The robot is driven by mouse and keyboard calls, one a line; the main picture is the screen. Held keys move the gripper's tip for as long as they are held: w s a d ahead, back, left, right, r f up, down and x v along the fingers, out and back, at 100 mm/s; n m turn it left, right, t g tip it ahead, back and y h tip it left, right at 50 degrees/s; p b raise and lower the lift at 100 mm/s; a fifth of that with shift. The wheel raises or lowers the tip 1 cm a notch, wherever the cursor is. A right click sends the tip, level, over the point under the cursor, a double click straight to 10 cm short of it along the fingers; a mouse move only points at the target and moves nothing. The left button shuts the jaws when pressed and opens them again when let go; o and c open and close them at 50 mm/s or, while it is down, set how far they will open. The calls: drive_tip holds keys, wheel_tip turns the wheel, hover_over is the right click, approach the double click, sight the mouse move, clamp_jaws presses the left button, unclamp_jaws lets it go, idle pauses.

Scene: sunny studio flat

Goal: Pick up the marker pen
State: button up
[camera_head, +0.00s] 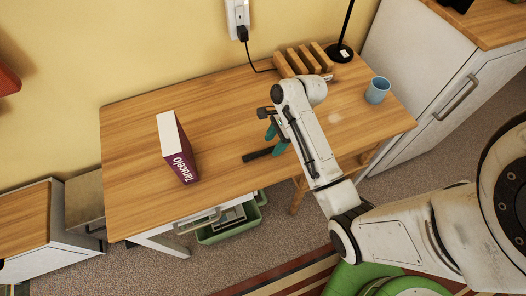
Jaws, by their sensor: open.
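A dark, stick-shaped thing that looks like the marker pen (257,155) lies on the wooden desk (225,115), near its front edge, left of my arm. My gripper (274,140) is over the desk with its teal fingers apart and nothing seen between them. The fingers are close to the right end of the pen. I cannot tell whether they touch it or how high they are above the desk. My arm hides part of the gripper and the desk behind it.
A white and purple box (178,148) stands on the desk to the left. A wooden rack (300,62), a black lamp base (340,53) and a blue cup (377,91) are at the back right. The desk between box and pen is clear.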

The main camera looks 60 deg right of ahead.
drive_tip(key=shift+x, duration=1.05)
drive_tip(key=shift+c, duration=0.5)
clamp_jaws()
